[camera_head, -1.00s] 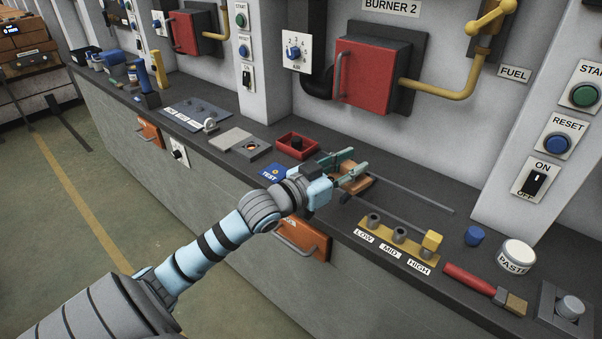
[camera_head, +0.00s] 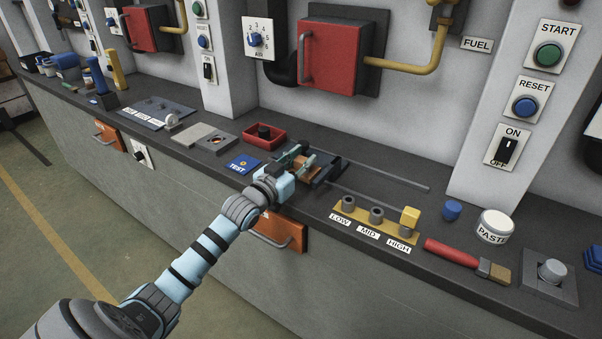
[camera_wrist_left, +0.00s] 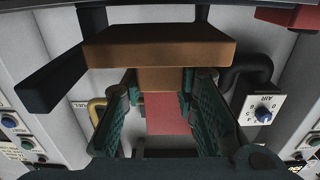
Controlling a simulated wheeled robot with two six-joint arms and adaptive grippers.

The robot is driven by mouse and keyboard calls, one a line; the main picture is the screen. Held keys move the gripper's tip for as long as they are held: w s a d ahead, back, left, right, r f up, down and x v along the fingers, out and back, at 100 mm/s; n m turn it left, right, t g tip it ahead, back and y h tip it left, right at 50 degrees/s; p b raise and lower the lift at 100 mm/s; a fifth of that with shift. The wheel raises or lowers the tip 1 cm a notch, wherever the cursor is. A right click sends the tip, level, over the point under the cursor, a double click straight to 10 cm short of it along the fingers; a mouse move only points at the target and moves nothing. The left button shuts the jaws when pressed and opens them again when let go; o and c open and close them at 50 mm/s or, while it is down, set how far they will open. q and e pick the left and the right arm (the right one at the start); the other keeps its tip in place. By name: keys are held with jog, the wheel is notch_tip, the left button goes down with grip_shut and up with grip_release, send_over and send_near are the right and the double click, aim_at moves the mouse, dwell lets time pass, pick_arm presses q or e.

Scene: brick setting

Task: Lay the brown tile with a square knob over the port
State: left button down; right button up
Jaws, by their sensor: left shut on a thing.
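My left gripper (camera_head: 300,158) is shut on the square knob of the brown tile (camera_head: 306,173), above the worktop right of the red tray. In the left wrist view the wide brown slab of the tile (camera_wrist_left: 160,45) lies beyond the fingertips, and its knob (camera_wrist_left: 160,79) sits between the green finger pads. The port looks to be the round hole in a square grey plate (camera_head: 221,146), to the left of the gripper. A pale grey flat tile (camera_head: 194,134) lies beside that plate. The hole appears uncovered. My right gripper is not in view.
A dark frame with two rails (camera_head: 385,174) is right of the tile. The yellow LOW-MID-HIGH block (camera_head: 376,227) stands nearer the front edge.

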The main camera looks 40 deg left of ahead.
pick_arm(q)
notch_tip(320, 180, down, 2)
jog(key=shift+f+b, duration=0.25)
jog(key=shift+b, duration=0.1)
jog(key=shift+f, duration=0.15)
jog(key=c, duration=1.3)
grip_release()
